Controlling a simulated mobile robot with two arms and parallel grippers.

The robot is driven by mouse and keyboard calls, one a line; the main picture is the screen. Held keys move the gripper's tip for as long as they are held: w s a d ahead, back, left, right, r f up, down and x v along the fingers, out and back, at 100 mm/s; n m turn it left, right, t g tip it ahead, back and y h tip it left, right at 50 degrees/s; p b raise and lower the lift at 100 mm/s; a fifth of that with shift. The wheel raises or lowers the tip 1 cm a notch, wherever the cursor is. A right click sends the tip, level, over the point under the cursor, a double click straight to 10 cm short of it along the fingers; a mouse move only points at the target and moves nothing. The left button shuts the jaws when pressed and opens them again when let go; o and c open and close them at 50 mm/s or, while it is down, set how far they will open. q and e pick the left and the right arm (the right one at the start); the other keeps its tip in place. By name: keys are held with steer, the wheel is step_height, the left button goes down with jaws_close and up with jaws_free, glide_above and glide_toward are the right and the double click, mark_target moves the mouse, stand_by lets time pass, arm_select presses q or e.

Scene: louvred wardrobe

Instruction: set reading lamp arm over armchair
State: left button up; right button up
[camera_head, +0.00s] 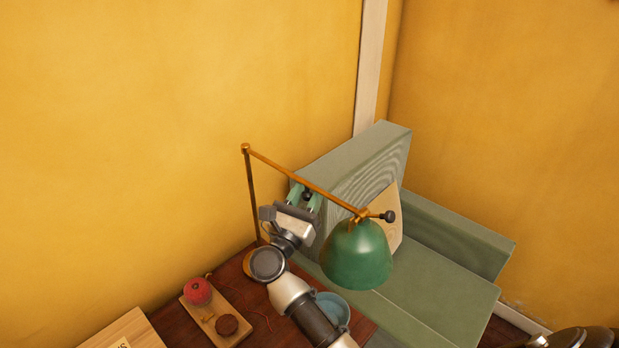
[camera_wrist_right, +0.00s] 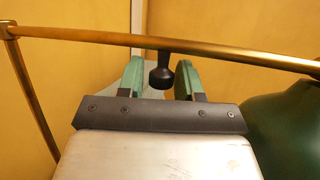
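The reading lamp has a brass post and a brass arm (camera_head: 300,179) that runs from the post's top down to the right. Its green shade (camera_head: 357,256) hangs at the arm's right end, in front of the green armchair (camera_head: 440,300) and over its seat side. A black knob (camera_wrist_right: 160,74) hangs under the lamp arm. My right gripper (camera_head: 306,195) is just below the arm, its green-padded fingers apart on either side of this knob; it also shows in the right wrist view (camera_wrist_right: 161,80). The fingers do not appear closed on the knob. My left gripper is not in view.
A dark wooden table (camera_head: 257,297) carries a small tray (camera_head: 213,319) with a red ball-like item (camera_head: 198,291) and a brown round item (camera_head: 227,325). A blue bowl (camera_head: 334,309) is partly behind my right arm. A beige cushion (camera_head: 394,222) leans on the armchair. Yellow walls stand behind.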

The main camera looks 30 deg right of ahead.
steer(key=shift+r, duration=0.1)
jaws_close()
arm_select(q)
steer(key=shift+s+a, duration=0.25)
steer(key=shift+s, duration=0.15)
arm_select(e)
steer(key=shift+d, duration=0.15)
steer(key=shift+w+d+n+t+y+b, duration=0.15)
steer(key=shift+d+n+t+y+b, duration=0.15)
steer(key=shift+d+t, duration=0.2)
arm_select(q)
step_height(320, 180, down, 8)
steer(key=b, duration=0.8)
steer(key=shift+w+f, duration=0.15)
arm_select(e)
steer(key=w+d+n+t+y, duration=0.8)
steer(key=w+d+y, duration=0.3)
steer(key=y, duration=0.4)
steer(key=shift+w+n+t+y, duration=0.3)
steer(key=shift+n+t, duration=0.1)
steer(key=shift+n, duration=0.3)
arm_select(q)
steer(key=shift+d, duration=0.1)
arm_select(e)
steer(key=shift+r, duration=0.1)
